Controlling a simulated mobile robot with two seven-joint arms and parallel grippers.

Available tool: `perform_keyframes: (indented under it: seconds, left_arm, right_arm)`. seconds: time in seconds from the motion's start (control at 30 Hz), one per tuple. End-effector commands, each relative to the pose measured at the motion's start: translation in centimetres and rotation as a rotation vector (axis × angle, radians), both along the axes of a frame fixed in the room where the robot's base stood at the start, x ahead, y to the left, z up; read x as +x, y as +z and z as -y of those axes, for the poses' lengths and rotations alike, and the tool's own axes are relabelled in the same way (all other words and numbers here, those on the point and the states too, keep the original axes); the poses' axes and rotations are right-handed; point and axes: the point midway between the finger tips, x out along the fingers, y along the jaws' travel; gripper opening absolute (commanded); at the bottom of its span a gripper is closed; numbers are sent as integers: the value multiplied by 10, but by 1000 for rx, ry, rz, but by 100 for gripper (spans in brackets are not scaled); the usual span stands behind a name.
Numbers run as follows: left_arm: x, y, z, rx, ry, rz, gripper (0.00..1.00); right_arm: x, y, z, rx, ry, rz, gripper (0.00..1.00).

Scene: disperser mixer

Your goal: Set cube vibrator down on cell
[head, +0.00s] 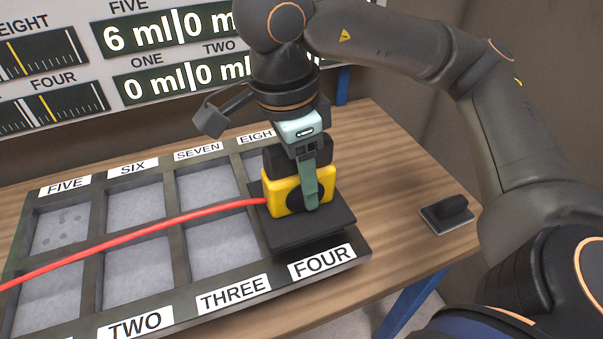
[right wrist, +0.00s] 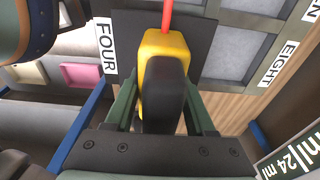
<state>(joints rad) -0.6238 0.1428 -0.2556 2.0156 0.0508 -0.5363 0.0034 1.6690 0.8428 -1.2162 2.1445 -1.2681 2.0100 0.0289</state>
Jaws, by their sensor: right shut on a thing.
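The cube vibrator (head: 283,205) is a yellow and black block on a flat black square plate, with a red hose running off to the left. My right gripper (head: 309,188) is shut on its upper body from above. The plate lies over the cell labelled FOUR (head: 322,262) at the right end of the dark tray (head: 183,240) and hides that cell's inside. I cannot tell whether the plate touches the tray rim. In the right wrist view the vibrator (right wrist: 163,80) sits between both green fingers. My left gripper is not in view.
Cells with labels such as FIVE, SIX and SEVEN (head: 207,187) are open, with grey floors. The red hose (head: 150,228) crosses the tray. A small black device (head: 447,213) lies on the wooden table (head: 385,200) at right. A display board (head: 165,45) stands behind.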

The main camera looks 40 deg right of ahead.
Motion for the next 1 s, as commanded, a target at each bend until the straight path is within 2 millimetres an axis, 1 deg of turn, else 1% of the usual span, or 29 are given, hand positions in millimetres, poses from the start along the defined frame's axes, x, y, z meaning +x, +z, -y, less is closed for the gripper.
perform_keyframes:
  seconds: [0.47, 1.0]
  left_arm:
    - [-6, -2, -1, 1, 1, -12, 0]
    - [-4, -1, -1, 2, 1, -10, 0]
  right_arm:
    - [0, 1, 0, 1, 0, 3, 0]
    - [0, 1, 0, 1, 0, 3, 0]
